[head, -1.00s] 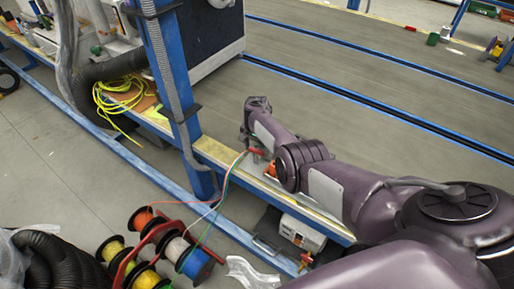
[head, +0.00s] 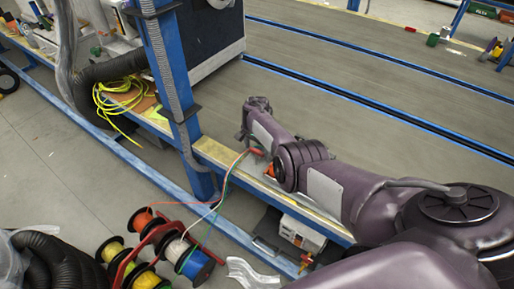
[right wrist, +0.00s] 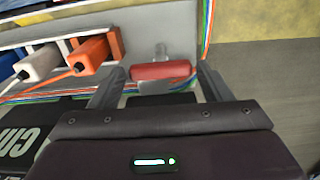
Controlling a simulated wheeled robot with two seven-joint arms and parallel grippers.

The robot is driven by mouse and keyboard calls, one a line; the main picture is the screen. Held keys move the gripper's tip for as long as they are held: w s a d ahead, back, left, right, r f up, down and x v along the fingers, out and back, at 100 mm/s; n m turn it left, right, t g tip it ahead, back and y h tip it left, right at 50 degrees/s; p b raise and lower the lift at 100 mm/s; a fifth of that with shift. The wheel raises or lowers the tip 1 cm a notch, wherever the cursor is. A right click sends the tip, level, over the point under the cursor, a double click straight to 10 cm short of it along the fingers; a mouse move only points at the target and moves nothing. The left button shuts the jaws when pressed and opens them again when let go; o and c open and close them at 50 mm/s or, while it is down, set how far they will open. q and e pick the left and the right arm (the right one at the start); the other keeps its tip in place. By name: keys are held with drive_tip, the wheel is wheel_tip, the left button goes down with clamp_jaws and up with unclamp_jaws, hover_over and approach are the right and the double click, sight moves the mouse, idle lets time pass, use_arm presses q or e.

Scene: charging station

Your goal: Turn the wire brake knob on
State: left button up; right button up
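The knob appears as a red rounded handle (right wrist: 163,70) on a light grey panel in the right wrist view. A small red piece of it (head: 257,151) shows beside my arm in the head view. My right gripper (right wrist: 160,78) is open, with one dark finger left of the red handle and one right of it. The fingers look apart from the handle, with a gap on each side. In the head view the gripper (head: 245,137) is small and partly hidden by my own arm. My left gripper is not in view.
An orange block (right wrist: 93,54) and a white block (right wrist: 38,64) stand left of the handle. Coloured wires run beside the panel. A blue post (head: 168,80) rises left of my arm. Wire spools (head: 190,258) stand on the floor, and yellow cable (head: 118,98) lies on the bench.

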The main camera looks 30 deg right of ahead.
sight(257, 150)
drive_tip(key=shift+o, duration=1)
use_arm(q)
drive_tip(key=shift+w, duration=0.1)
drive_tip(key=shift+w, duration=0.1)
use_arm(e)
drive_tip(key=shift+r, duration=0.25)
wheel_tip(257, 150, up, 3)
drive_tip(key=shift+f+p, duration=0.1)
drive_tip(key=shift+p, duration=1)
wheel_tip(257, 150, up, 4)
drive_tip(key=shift+r+p, duration=0.2)
drive_tip(key=shift+p, duration=0.5)
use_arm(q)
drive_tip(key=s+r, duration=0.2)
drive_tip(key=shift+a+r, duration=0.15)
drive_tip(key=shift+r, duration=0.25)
